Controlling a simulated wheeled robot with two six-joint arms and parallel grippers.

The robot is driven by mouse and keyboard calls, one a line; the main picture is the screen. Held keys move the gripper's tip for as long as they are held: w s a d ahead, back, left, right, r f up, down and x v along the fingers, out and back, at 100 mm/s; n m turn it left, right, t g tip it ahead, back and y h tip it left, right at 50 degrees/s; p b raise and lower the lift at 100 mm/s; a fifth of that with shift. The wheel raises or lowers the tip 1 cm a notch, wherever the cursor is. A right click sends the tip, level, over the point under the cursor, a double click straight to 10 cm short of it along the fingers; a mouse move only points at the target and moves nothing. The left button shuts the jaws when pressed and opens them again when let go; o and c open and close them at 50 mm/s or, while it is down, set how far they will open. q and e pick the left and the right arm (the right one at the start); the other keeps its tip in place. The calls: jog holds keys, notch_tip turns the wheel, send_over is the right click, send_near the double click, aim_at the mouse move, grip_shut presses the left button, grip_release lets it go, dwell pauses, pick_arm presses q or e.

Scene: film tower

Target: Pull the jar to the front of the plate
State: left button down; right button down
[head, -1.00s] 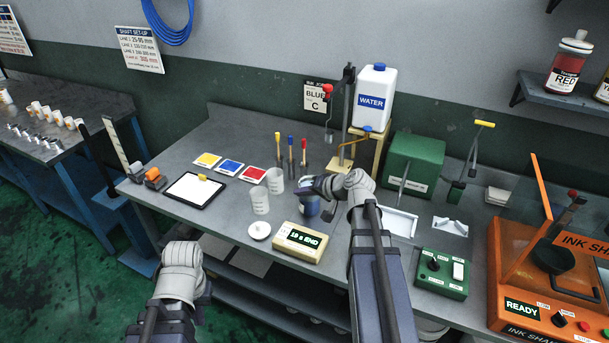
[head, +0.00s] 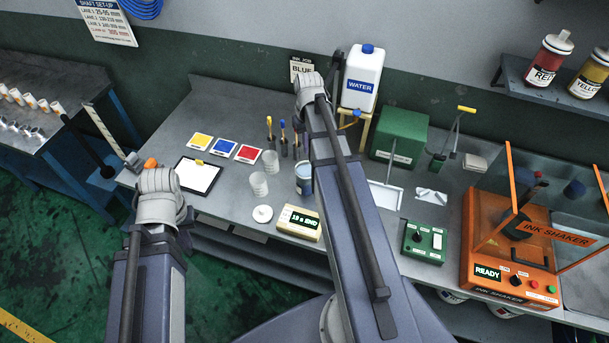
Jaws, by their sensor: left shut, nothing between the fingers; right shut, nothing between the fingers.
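A jar with a blue body and pale rim (head: 304,180) stands upright on the bench, just behind the cream timer box. No separate plate can be made out under it; my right arm covers the area beside and behind it. My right gripper (head: 309,84) is raised beyond the jar, in front of the back wall in the picture, apart from the jar. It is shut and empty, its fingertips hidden. My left gripper (head: 158,185) is shut and empty near the front left bench edge, left of the clipboard, its fingertips also hidden.
Clear cups (head: 259,184), a white lid (head: 262,214) and the timer box (head: 299,222) stand near the jar. A white tray (head: 386,196), a green control box (head: 423,242) and an orange ink shaker (head: 510,285) lie to the right. A water jug (head: 362,78) stands behind.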

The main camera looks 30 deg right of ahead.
aim_at(307, 184)
jog(key=shift+f, duration=0.15)
notch_tip(307, 184, down, 20)
jog(key=b, duration=2)
jog(key=s, duration=0.5)
jog(key=shift+s+a, duration=0.1)
jog(key=shift+a, duration=0.25)
jog(key=shift+w, duration=0.2)
jog(key=shift+r, duration=0.25)
